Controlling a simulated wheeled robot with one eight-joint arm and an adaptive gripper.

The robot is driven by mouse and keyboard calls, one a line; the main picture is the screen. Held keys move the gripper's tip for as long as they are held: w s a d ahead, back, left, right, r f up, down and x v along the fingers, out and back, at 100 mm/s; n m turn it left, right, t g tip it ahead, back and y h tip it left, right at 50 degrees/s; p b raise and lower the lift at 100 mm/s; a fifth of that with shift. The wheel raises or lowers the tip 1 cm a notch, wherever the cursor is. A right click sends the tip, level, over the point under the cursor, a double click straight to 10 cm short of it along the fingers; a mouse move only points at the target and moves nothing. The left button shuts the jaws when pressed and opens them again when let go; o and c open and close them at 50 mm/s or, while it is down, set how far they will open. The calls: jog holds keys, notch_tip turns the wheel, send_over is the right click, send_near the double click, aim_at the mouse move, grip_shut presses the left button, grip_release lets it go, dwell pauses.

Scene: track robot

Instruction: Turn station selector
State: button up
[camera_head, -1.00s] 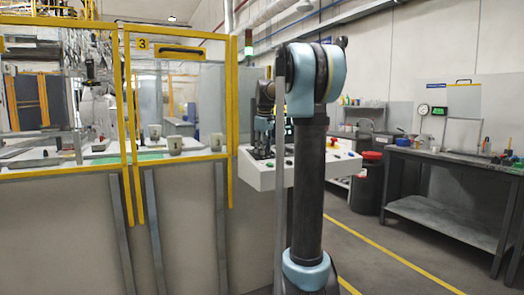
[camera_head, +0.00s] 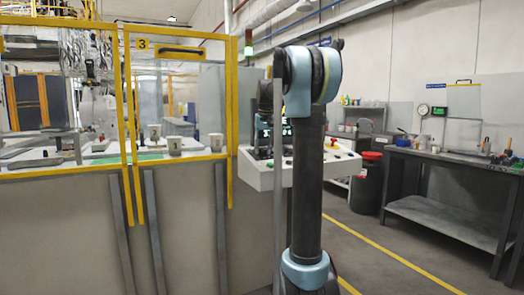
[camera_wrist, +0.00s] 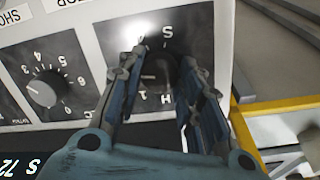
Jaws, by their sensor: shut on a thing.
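The station selector (camera_wrist: 154,76) sits on a dark square plate with the marks S, H and 1 in the wrist view. My gripper (camera_wrist: 162,68) reaches down to this plate, one finger on each side of the selector. It is shut on the selector, whose outline is partly hidden and dark between the fingers. In the head view the control panel (camera_head: 258,181) stands behind my arm, and my arm hides most of the gripper and the selector.
A numbered grey dial (camera_wrist: 40,92) lies left of the selector. A red-and-yellow button (camera_head: 334,144) is on the panel's right side. A yellow-framed fence (camera_head: 232,120) stands left of the panel. A workbench (camera_head: 450,160) and a dark bin with a red lid (camera_head: 369,156) stand right.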

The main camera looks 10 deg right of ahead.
aim_at(267, 156)
jog(key=m, duration=0.5)
jog(key=shift+m, duration=0.3)
jog(key=m, duration=0.5)
jog(key=shift+w+d+m+y, duration=0.1)
jog(key=shift+m+y, duration=0.2)
jog(key=shift+y, duration=0.1)
jog(key=o, duration=1.1)
jog(key=shift+r, duration=0.1)
jog(key=v, duration=1.1)
jog(key=shift+r, duration=0.35)
